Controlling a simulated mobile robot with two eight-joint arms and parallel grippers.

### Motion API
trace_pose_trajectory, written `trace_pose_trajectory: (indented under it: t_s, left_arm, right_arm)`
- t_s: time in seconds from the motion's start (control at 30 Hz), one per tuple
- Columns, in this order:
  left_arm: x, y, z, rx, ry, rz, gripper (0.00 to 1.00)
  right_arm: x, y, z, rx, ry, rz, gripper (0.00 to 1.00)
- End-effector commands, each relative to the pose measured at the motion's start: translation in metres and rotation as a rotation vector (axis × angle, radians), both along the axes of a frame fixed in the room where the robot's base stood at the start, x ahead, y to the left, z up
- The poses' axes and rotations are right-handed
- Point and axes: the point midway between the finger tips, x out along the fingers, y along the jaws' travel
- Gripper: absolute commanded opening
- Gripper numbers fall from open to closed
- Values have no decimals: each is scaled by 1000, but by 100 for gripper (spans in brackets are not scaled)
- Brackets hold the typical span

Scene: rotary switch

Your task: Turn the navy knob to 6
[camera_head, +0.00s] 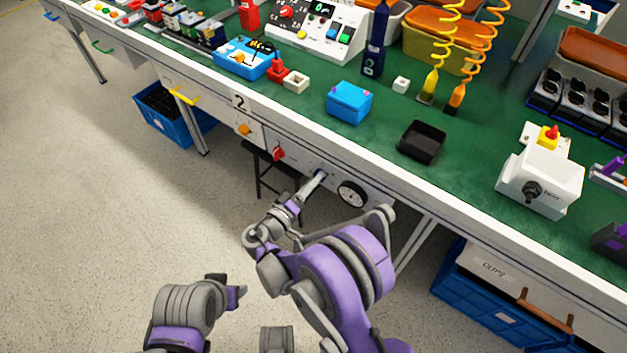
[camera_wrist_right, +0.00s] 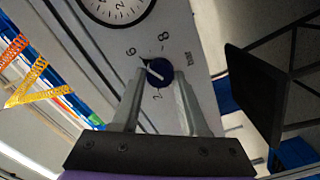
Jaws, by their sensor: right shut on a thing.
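The navy knob (camera_wrist_right: 159,72) sits on a pale panel in the right wrist view, with a white line across its face. The upper-left end of that line points toward the printed 6 (camera_wrist_right: 130,50); exact alignment is hard to tell. An 8 (camera_wrist_right: 163,37) and a 2 (camera_wrist_right: 157,96) are also printed around it. My right gripper (camera_wrist_right: 161,75) is shut on the knob, one finger on each side. In the head view my right gripper (camera_head: 317,180) reaches the bench's front panel and hides the knob. My left gripper (camera_head: 238,293) is low, away from the bench; its jaws are unclear.
A round dial (camera_head: 352,194) is on the panel just right of my right gripper. A red knob (camera_head: 278,153) and an orange knob (camera_head: 245,129) are to its left. The green bench top (camera_head: 300,108) above holds boxes and devices. Floor at left is clear.

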Motion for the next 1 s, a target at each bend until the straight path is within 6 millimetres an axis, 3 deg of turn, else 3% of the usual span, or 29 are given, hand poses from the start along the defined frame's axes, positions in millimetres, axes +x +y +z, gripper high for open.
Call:
trace_pose_trajectory:
  t_s: [0.33, 0.37, 0.5, 1.0]
  left_arm:
    - [0, 0, 0, 0, 0, 0, 50]
    - [0, 0, 0, 0, 0, 0, 50]
    - [0, 0, 0, 0, 0, 0, 50]
    - [0, 0, 0, 0, 0, 0, 50]
  right_arm:
    - [1, 0, 1, -2, -3, 2, 0]
    - [1, 0, 1, -2, -3, 2, 47]
    - [1, 0, 1, -2, -2, 1, 72]
    - [1, 0, 0, -1, -1, 0, 73]
